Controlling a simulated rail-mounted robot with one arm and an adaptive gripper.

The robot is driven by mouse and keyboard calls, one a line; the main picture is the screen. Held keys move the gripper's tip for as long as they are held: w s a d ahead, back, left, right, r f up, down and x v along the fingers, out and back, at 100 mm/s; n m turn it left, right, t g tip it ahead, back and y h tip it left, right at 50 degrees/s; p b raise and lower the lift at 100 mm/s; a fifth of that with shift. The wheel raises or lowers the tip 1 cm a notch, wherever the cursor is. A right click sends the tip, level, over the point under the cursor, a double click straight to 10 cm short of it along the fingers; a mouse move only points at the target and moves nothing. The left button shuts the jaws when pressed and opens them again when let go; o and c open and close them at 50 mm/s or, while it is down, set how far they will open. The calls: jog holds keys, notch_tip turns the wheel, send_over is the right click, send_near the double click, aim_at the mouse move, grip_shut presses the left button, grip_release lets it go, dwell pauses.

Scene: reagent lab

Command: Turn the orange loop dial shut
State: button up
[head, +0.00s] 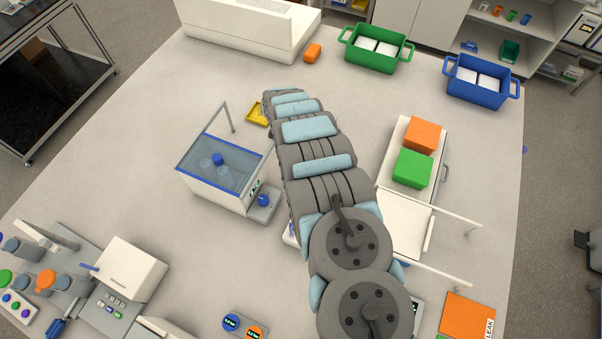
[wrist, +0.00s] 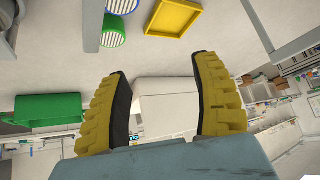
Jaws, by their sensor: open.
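A round orange-faced readout (head: 254,332) sits beside a blue-faced one (head: 231,322) at the bottom edge of the head view, partly cut off. I cannot tell whether it belongs to the orange loop dial, and no dial is clearly recognisable. My gripper (wrist: 163,68) shows in the wrist view with its two yellow, black-padded fingers spread wide and nothing between them. The gap faces a pale box-like surface (wrist: 167,90) beyond. In the head view my arm hides the gripper.
A clear-walled bath (head: 222,165) with a blue-capped bottle stands left of my arm. Orange (head: 423,135) and green (head: 412,168) blocks lie to its right. Green (head: 375,50) and blue (head: 478,82) bins stand at the back. A yellow tray (wrist: 173,16) shows in the wrist view.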

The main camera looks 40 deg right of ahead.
jog(key=s+a+r+g+y, duration=0.2)
jog(key=s+g, duration=0.1)
jog(key=s, duration=0.7)
jog(key=s+a+r+g+y, duration=0.15)
jog(key=s+g, duration=0.25)
jog(key=s, duration=0.6)
jog(key=shift+w+a+f+b, duration=0.1)
jog(key=shift+f+b, duration=0.1)
jog(key=shift+f, duration=2.6)
jog(key=shift+s+a+f+b, duration=0.1)
jog(key=shift+f+b, duration=0.1)
jog(key=shift+f, duration=2.55)
jog(key=shift+w+a+f+b, duration=0.1)
jog(key=shift+f+b, duration=0.1)
jog(key=shift+f, duration=2.6)
jog(key=shift+m, duration=0.3)
grip_shut()
